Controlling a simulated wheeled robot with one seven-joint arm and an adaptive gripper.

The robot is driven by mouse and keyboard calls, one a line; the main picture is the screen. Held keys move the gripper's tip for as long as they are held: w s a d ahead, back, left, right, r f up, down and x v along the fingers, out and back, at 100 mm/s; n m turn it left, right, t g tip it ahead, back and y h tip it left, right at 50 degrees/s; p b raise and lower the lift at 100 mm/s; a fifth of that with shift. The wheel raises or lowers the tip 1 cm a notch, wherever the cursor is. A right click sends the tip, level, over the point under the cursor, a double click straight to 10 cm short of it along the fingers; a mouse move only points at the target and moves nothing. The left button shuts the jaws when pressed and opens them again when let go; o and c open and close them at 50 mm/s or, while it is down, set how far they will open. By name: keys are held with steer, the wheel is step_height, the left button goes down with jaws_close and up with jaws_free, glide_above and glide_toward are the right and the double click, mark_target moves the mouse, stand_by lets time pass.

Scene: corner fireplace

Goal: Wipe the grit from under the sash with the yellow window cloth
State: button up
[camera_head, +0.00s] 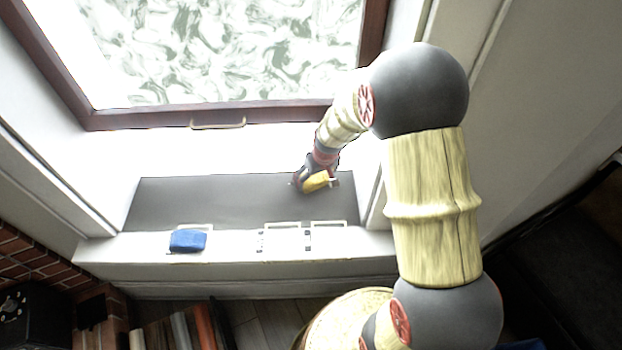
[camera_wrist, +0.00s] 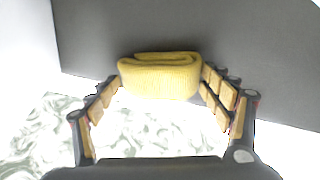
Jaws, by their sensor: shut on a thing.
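The yellow window cloth (camera_wrist: 158,80) is folded into a thick roll and sits between the two fingers of my gripper (camera_wrist: 160,90) in the wrist view. My gripper (camera_head: 314,182) is shut on it. In the head view the cloth (camera_head: 316,181) shows at the right part of the dark grey sill strip (camera_head: 215,200). I cannot tell whether the cloth touches the strip. The window sash (camera_head: 230,115) has a dark red-brown frame and a brass handle (camera_head: 218,124). No grit is visible to me on the strip at this size.
A blue block-like item (camera_head: 188,240) lies on the white front ledge (camera_head: 230,245), left of pale outlined rectangles (camera_head: 284,238). White reveal walls bound the sill on both sides. Books (camera_head: 180,328) and brickwork (camera_head: 35,252) are below left. The strip left of my gripper is clear.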

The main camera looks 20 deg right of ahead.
mark_target(283, 183)
steer(key=shift+f, duration=0.2)
steer(key=shift+a+r, duration=0.1)
steer(key=shift+w+a+r+p, duration=0.1)
steer(key=shift+w+a+p, duration=0.3)
steer(key=shift+a+p, duration=0.45)
steer(key=shift+w+a+f+p, duration=0.1)
steer(key=shift+w+a+p, duration=0.3)
steer(key=shift+a, duration=0.7)
steer(key=shift+w+a+r+p, duration=0.1)
steer(key=shift+w+a+p, duration=0.3)
steer(key=shift+a+p, duration=0.45)
steer(key=shift+w+a, duration=0.25)
steer(key=shift+a, duration=0.3)
steer(key=shift+w+a, duration=0.2)
steer(key=shift+a, duration=0.35)
steer(key=shift+w+a+f+p, duration=0.1)
steer(key=shift+w+a+p, duration=0.1)
steer(key=shift+a, duration=0.25)
steer(key=shift+w+a+f+p, duration=0.1)
steer(key=shift+a+p, duration=0.1)
steer(key=shift+a, duration=0.2)
steer(key=shift+w+r+p, duration=0.1)
steer(key=shift+r+p, duration=2)
steer(key=shift+r, duration=0.95)
